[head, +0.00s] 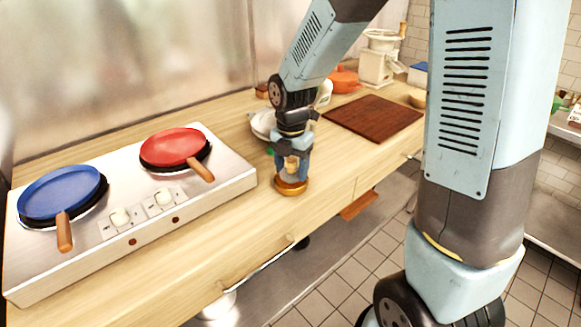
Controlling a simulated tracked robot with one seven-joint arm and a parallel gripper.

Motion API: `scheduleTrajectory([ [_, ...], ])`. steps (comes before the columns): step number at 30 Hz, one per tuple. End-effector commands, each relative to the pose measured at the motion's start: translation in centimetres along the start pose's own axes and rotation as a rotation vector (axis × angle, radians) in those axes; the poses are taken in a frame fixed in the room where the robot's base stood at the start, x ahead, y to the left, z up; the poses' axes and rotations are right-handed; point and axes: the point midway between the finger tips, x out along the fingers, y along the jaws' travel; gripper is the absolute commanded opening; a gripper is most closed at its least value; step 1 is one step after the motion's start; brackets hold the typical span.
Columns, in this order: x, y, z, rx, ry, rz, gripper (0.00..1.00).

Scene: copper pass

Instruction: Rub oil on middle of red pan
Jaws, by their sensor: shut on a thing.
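The red pan (173,146) sits flat on the rear right burner of a steel stove, its wooden handle pointing toward the lower right. Its middle looks bare. My gripper (291,172) points down over the counter, to the right of the stove and apart from the pan. It is shut on a small tan object (292,163), mostly hidden between the fingers. A round gold-coloured base (291,187) shows just below the fingertips, at or just above the counter top. I cannot tell whether it is part of the held object. No oil is clearly recognisable.
A blue pan (58,193) sits on the stove (228,185) at left. A white dish (262,124) stands behind my gripper. A brown board (373,119), an orange pot (343,80) and a white appliance (376,66) are farther right. The counter front (205,262) is clear.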

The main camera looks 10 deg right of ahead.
Motion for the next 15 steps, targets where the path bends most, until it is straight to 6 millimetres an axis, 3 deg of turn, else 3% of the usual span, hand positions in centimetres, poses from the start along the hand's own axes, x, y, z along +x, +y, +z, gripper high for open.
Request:
scheduleTrajectory([
  [15,0.51,0.02,-0.04,-0.001,0.0,-0.001,0.38],
])
